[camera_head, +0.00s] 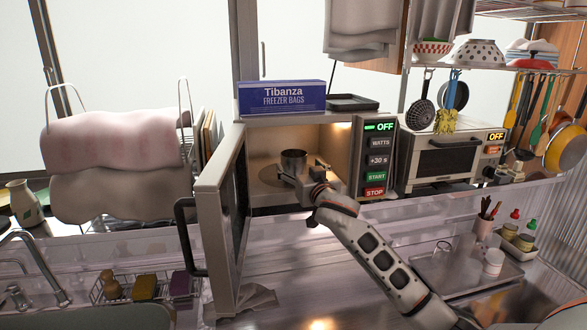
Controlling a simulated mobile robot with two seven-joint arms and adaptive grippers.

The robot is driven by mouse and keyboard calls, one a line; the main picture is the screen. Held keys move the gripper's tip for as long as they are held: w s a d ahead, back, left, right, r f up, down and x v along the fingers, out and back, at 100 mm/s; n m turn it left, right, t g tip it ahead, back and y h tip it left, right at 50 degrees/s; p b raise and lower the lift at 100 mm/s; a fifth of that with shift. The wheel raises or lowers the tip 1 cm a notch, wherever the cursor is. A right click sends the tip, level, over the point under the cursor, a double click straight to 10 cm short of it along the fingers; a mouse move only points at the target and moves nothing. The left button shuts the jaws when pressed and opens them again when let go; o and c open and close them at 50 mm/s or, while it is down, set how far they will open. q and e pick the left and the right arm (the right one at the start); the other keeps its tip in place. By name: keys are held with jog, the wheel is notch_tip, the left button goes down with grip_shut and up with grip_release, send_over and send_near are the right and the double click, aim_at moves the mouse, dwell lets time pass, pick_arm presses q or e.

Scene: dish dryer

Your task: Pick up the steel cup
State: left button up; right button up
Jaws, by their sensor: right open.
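The steel cup (293,160) stands upright inside the open, lit microwave (357,150), on its round plate (262,174). My right gripper (303,171) reaches in through the microwave's opening from the front right. Its jaws are open and sit low at the cup's front right side. One finger overlaps the cup's lower front in the picture, and I cannot tell whether it touches. The lower part of the cup is partly hidden by the gripper. My left gripper is not in view.
The microwave door (221,215) stands open toward me, left of my right arm. A freezer bags box (282,97) and a dark tray (352,102) lie on top. A toaster oven (447,157) stands to the right. A dish rack with draped towels (115,155) is at left.

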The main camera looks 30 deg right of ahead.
jog(key=w, duration=0.3)
jog(key=shift+w+d+r+p, duration=0.15)
jog(key=shift+w+p, duration=0.2)
jog(key=shift+w+d, duration=0.1)
jog(key=shift+w, duration=0.5)
jog(key=c, duration=1.3)
